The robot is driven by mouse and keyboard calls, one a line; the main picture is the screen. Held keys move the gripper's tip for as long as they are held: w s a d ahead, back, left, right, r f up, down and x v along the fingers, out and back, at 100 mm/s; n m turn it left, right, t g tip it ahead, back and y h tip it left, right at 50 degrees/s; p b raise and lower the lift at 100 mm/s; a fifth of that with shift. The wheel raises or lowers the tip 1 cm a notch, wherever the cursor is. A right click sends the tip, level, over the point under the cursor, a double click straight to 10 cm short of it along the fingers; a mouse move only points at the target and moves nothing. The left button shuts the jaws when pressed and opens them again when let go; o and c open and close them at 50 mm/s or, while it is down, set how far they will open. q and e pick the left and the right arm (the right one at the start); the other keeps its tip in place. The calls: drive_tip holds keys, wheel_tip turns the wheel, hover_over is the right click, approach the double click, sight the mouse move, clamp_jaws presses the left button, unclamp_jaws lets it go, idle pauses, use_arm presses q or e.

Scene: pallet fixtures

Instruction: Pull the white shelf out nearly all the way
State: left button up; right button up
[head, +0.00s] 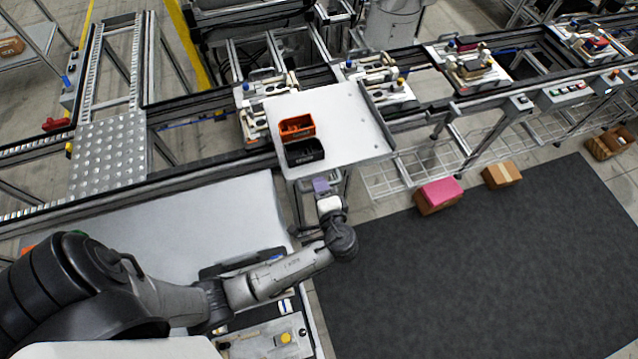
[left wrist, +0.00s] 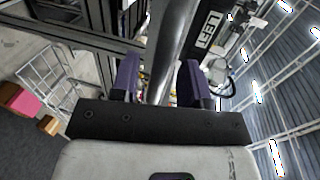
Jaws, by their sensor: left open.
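The white shelf (head: 345,118) is a flat panel, seen from above in the head view, jutting toward me from the line of rails. An orange bin (head: 297,127) and a black bin (head: 304,152) stand on it near its left front. My left gripper (head: 321,184) is at the shelf's near edge, with its arm reaching up from below. In the left wrist view its two purple fingers (left wrist: 158,80) are apart, with a grey round bar (left wrist: 172,50) running between them. I cannot tell whether the fingers touch the bar. My right gripper is not in view.
Fixtures with parts (head: 380,82) stand along the rails behind the shelf. A white worktop (head: 170,235) lies to the left. A pink-topped box (head: 438,195) and a brown box (head: 502,174) sit on the floor to the right. The dark mat (head: 500,260) is mostly clear.

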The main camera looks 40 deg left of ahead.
use_arm(q)
drive_tip(key=shift+w+a+f, duration=0.15)
drive_tip(key=shift+w+a, duration=0.15)
drive_tip(key=shift+a, duration=0.3)
drive_tip(key=shift+c, duration=0.3)
clamp_jaws()
